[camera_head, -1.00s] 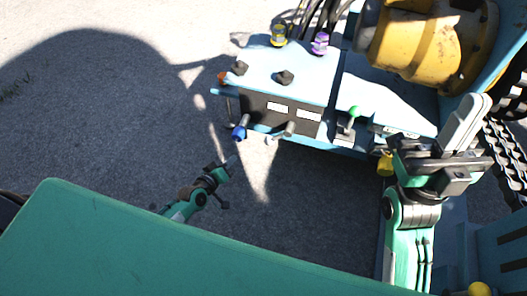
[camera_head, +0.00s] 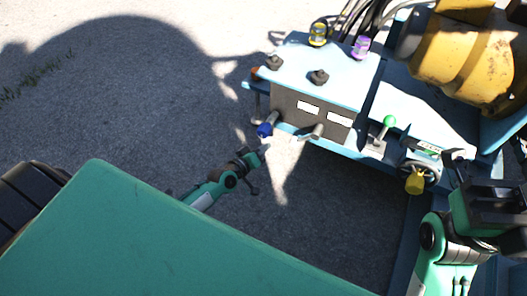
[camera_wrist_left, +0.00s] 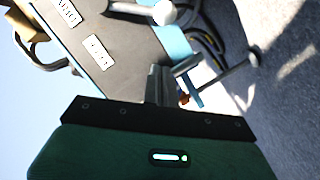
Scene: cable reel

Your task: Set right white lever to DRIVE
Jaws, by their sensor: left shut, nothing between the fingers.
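A white knob on a rod (camera_wrist_left: 163,12) shows at the top of the left wrist view. Another thin rod with a round end (camera_wrist_left: 253,58) is right of the fingers there. A blue-ended handle (camera_head: 266,129) is at the box's left front. My left gripper (camera_head: 262,150) is shut and empty, just below the blue handle; its fingers also show in the wrist view (camera_wrist_left: 165,84). My right gripper (camera_head: 470,165) is at the right edge, partly cut off.
The control box (camera_head: 335,72) has black knobs on top and two white labels on its dark front. A green-knobbed lever (camera_head: 389,121), a yellow-handled valve (camera_head: 415,183) and a yellow drum (camera_head: 455,55) stand to the right. Open pavement (camera_head: 150,110) lies to the left.

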